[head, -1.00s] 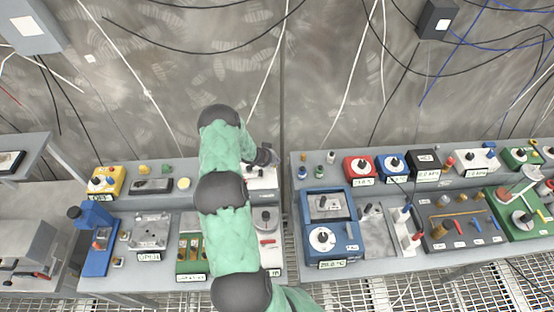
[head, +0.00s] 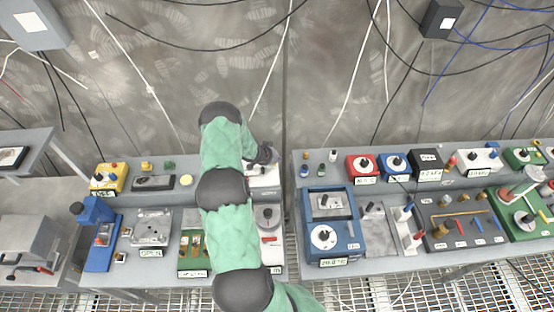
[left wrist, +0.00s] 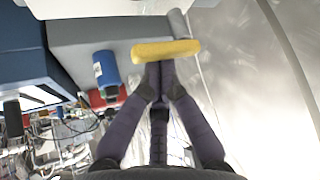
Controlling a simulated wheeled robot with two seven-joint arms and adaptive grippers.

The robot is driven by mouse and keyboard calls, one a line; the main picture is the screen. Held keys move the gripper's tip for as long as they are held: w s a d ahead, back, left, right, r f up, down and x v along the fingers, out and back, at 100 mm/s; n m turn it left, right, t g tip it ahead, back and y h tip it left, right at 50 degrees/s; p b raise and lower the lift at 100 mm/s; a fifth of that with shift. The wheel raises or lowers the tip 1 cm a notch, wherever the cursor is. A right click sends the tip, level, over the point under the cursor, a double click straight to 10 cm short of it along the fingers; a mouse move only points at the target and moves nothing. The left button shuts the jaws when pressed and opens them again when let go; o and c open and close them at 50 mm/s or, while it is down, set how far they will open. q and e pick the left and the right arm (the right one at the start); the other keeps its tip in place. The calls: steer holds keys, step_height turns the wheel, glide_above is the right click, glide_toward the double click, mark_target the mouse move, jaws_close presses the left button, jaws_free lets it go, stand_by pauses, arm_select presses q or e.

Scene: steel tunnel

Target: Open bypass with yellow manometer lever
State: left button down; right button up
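The yellow lever (left wrist: 166,50) shows in the left wrist view as a thick bar lying crosswise at the tips of my left gripper (left wrist: 160,68). The two dark fingers come together at the tips, with almost no gap between them. The tips meet the lever's lower edge, and I cannot tell whether they press on it or stop just short. In the head view my left gripper (head: 264,156) is at the back of the middle bench, by a white device (head: 264,174). The lever is hidden there. My right gripper is out of view.
A blue cylinder (left wrist: 106,68) stands left of the lever in the left wrist view, with a red box (left wrist: 104,98) by it. In the head view, benches with a yellow box (head: 109,178) and a blue device (head: 332,238) flank my arm. Cables hang along the wall.

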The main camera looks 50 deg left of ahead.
arm_select(q)
steer(key=shift+w+d, duration=0.35)
steer(key=shift+w, duration=0.15)
steer(key=w+d+b, duration=0.2)
step_height(320, 180, up, 8)
steer(key=p, duration=0.2)
glide_above(272, 168)
steer(key=shift+f, duration=0.1)
